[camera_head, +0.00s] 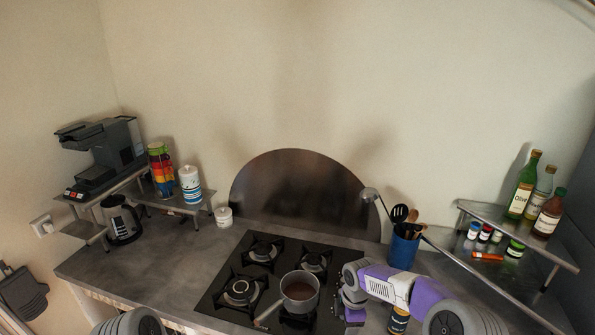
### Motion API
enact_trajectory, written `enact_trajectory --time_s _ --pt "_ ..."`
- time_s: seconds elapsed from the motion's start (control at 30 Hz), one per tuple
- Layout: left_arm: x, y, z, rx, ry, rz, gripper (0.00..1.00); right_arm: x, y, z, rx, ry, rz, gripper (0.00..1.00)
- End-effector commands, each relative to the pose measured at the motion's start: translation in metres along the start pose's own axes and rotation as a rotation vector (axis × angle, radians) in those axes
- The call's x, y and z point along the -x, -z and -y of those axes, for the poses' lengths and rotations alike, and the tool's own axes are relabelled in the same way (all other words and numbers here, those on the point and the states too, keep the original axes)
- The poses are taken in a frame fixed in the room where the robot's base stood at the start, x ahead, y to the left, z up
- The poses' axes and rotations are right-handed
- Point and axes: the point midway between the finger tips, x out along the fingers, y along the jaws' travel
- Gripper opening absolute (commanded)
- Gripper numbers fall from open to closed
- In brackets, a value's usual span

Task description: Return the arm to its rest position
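My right arm reaches in from the lower right over the counter. Its gripper (354,313) is at the right edge of the hob, just right of the saucepan (299,291). The gripper points downward and its fingers are too small and hidden to tell whether they are open or shut. Only a grey rounded part of my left arm shows at the bottom left edge; the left gripper is out of view. The saucepan holds something brown and stands on a front burner, its handle toward the lower left.
A gas hob (223,283) lies on the grey counter (165,263). A jar (398,321) is partly hidden below my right arm. A blue utensil holder (402,251) stands behind it. A corner shelf (470,211) with bottles is right; a coffee machine (105,150) is left.

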Motion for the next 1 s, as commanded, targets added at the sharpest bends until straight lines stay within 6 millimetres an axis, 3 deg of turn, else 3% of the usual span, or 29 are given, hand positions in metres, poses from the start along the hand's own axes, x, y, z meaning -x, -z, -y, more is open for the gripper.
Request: enact_trajectory --time_s 0.27,0.37,0.53,0.7,0.9,1.0 --pt "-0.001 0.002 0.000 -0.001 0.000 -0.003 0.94 -0.071 0.028 0.045 -0.311 0.042 -0.143 0.63" --pt "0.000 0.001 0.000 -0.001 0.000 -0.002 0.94 -0.098 0.039 0.072 -0.484 0.075 -0.201 0.63" --pt "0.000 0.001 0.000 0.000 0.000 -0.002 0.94 -0.147 0.056 0.140 -0.934 0.157 -0.289 0.63" --pt "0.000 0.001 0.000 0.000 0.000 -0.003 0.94 -0.173 0.059 0.205 -1.394 0.218 -0.305 0.63" --pt "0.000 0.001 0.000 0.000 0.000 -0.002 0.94 -0.182 0.048 0.274 -1.852 0.235 -0.254 0.63" --pt "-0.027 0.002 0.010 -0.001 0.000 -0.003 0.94 -0.211 0.046 0.267 -1.848 0.224 -0.265 0.63"
